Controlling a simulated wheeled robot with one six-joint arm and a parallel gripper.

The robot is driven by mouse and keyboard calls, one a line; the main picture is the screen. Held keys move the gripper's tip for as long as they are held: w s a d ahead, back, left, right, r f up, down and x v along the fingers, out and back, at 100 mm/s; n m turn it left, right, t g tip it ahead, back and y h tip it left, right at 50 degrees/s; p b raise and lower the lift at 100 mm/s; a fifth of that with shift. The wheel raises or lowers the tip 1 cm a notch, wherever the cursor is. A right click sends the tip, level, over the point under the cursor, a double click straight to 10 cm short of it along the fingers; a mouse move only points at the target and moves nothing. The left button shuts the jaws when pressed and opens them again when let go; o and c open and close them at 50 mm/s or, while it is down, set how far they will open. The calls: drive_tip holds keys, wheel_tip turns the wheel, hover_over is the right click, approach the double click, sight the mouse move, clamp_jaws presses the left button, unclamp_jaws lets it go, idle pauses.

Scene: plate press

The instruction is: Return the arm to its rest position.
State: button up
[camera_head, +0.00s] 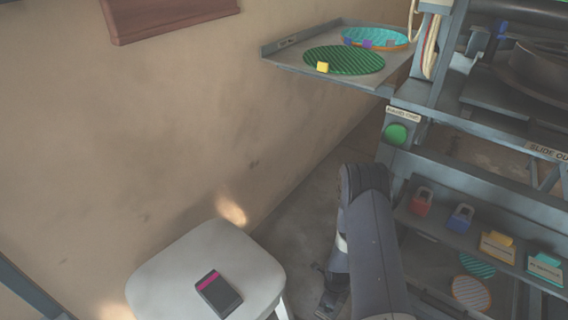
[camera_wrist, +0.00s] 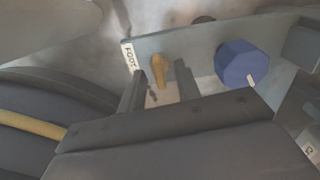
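My arm (camera_head: 370,230) reaches down in the lower middle of the head view, between the white stool and the machine frame. My gripper (camera_head: 330,290) is low near the floor there, small and dark. In the wrist view, the two fingers of my gripper (camera_wrist: 158,82) stand apart with nothing visible held between them. Beyond the gap is a small yellow-brown lever (camera_wrist: 158,70) on a grey panel (camera_wrist: 195,55); I cannot tell whether a finger touches the panel. A blue octagonal knob (camera_wrist: 242,63) sits right of the fingers on that panel.
A white stool (camera_head: 160,265) with a dark handheld device (camera_head: 218,293) stands left of my arm. A grey shelf (camera_head: 285,58) holds green and teal discs. The machine frame, with a green button (camera_head: 396,134) and a rack of padlocks (camera_head: 461,218), is close on the right.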

drive_tip(key=n+p, duration=0.1)
drive_tip(key=n, duration=0.3)
drive_tip(key=shift+r, duration=0.1)
drive_tip(key=n+p, duration=0.1)
drive_tip(key=n, duration=0.3)
drive_tip(key=n+p, duration=0.2)
drive_tip(key=n, duration=0.2)
drive_tip(key=n+p, duration=0.2)
drive_tip(key=n, duration=0.2)
drive_tip(key=shift+n, duration=0.3)
drive_tip(key=shift+r+p, duration=0.25)
drive_tip(key=shift+p, duration=0.15)
drive_tip(key=shift+r, duration=0.65)
